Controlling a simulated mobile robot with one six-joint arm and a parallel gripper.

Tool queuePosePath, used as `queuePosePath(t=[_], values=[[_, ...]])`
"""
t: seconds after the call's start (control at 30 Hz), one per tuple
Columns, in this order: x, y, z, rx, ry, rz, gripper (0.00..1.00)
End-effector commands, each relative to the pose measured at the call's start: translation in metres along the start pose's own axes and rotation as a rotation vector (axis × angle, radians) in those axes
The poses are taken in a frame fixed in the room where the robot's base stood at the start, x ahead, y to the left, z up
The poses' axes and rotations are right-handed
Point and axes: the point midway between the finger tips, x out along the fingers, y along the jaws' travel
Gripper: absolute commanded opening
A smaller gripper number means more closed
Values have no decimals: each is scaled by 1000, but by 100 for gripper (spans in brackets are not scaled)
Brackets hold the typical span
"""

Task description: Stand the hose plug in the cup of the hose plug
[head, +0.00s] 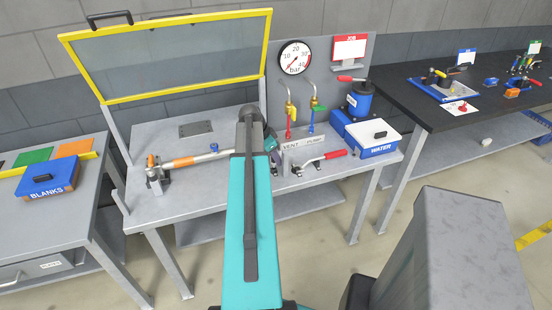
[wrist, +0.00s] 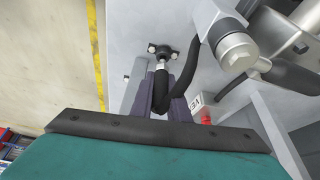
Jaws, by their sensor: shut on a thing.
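In the wrist view my gripper (wrist: 165,88) is shut on the black hose plug (wrist: 159,96), between its two purple-grey fingers. Its black hose (wrist: 193,68) loops from the jaws to the right and up. Just beyond the fingers is a pale metal end (wrist: 160,66), in line with a small black fitting with bolted lugs (wrist: 161,50) on the grey surface. This fitting looks like the cup. I cannot tell whether the plug's end is inside it, touching it or short of it. In the head view my teal arm hides the plug, the cup and most of the gripper.
A box marked VENT and PUMP (head: 300,148) with a red-handled lever (head: 322,159) is right of my arm. A rod with an orange sleeve (head: 190,160) lies left. A raised yellow-framed guard (head: 170,55) stands behind. A WATER box (head: 375,138) sits at the bench's right.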

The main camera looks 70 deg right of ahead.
Motion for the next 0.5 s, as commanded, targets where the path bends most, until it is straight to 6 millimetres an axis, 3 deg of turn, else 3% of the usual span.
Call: queuePosePath(t=[0.5], values=[[8, 0, 4, 0, 0, 0, 0]])
